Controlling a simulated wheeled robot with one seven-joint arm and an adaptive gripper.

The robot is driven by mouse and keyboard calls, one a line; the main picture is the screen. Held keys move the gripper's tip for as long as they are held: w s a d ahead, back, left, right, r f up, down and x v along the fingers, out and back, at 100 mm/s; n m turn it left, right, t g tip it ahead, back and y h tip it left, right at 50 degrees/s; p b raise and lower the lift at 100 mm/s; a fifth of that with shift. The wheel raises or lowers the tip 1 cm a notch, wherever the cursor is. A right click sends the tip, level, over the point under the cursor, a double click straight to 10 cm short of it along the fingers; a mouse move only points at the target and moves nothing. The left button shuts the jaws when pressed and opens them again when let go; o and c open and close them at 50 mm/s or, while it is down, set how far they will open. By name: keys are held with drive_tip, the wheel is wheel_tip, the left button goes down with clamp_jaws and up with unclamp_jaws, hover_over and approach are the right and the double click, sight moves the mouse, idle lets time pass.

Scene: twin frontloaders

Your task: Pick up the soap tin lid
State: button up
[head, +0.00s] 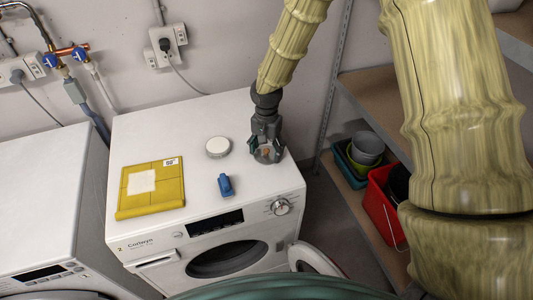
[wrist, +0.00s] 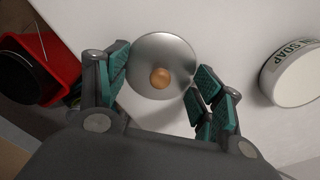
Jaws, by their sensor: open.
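The soap tin lid (wrist: 150,52) is a round silvery metal disc with a small wooden knob (wrist: 160,78). In the wrist view it shows between the two green-padded fingers of my gripper (wrist: 160,85), which is open. In the head view my gripper (head: 266,151) points down at the right part of the washer top, and the lid (head: 268,159) is partly hidden behind its fingers. I cannot tell whether a finger touches the lid. The round white soap tin (head: 218,147) stands to the left of my gripper; in the wrist view the tin (wrist: 295,78) is at the right edge.
A blue object (head: 225,185) and a yellow folded mat (head: 130,198) with a white cloth (head: 141,181) lie on the white washer (head: 245,120). A second machine (head: 40,210) stands left. Shelves right hold a red bucket (head: 379,205) and several containers. The washer door (head: 312,258) hangs open.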

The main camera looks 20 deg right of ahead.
clamp_jaws()
idle(0.3)
drive_tip(key=shift+r, duration=0.1)
